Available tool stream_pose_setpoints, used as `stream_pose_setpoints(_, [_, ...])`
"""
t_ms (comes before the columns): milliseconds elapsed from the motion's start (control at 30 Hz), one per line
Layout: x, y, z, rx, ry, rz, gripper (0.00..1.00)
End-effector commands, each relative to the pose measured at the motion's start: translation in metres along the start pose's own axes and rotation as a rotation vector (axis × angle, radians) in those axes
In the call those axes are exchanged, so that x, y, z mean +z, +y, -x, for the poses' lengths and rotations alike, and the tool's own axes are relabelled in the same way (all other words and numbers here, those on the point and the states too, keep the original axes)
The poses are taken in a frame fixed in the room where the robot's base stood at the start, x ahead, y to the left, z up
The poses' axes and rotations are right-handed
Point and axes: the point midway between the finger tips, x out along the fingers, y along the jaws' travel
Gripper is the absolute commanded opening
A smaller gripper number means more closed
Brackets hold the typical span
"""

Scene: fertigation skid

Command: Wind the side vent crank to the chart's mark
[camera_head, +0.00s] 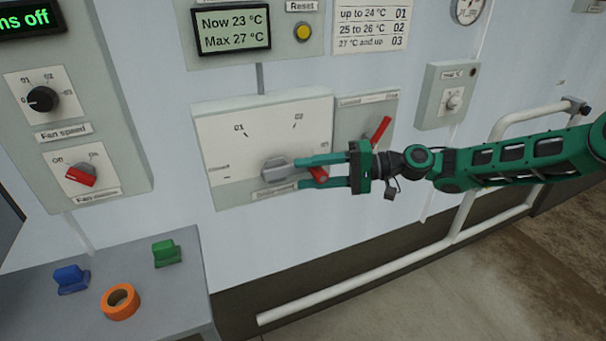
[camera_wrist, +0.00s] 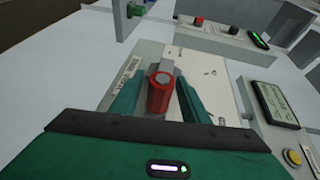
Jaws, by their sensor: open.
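The side vent crank has a grey hub and arm (camera_head: 276,169) on a pale dial plate (camera_head: 222,135) with marks 01 and 02. Its red knob (camera_head: 319,174) is at the right end; in the wrist view the red knob (camera_wrist: 159,95) lies between the fingers. My gripper (camera_head: 303,172) is open, fingers on either side of the knob; contact cannot be told. The chart (camera_head: 370,25) reads up to 24 °C 01, 25 to 26 °C 02, 27 °C and up 03. The display (camera_head: 231,30) reads Now 23 °C, Max 27 °C. My gripper hides part of the dial.
A red lever (camera_head: 381,129) sits on the plate right of the dial. A white pipe rail (camera_head: 340,293) runs low along the wall. A bench (camera_head: 185,295) at lower left holds an orange ring (camera_head: 120,302), a blue block (camera_head: 71,279) and a green block (camera_head: 166,253).

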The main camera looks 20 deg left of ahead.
Motion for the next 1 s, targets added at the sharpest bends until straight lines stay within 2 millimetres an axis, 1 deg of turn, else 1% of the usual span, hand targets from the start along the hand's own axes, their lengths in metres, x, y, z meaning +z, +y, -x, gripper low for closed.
stream_pose_setpoints(33, [-0.001,0.001,0.010,0.001,0.004,-0.001,0.41])
stream_pose_setpoints(200, [-0.001,0.002,0.043,0.002,0.003,-0.002,0.41])
stream_pose_setpoints(300, [-0.001,0.002,0.061,0.001,0.002,-0.002,0.41])
stream_pose_setpoints(433, [-0.001,0.003,0.078,0.002,0.001,-0.003,0.41])
stream_pose_setpoints(633, [-0.001,0.003,0.091,0.002,-0.001,-0.004,0.41])
stream_pose_setpoints(1000, [0.000,0.004,0.092,0.011,-0.002,-0.004,0.41])
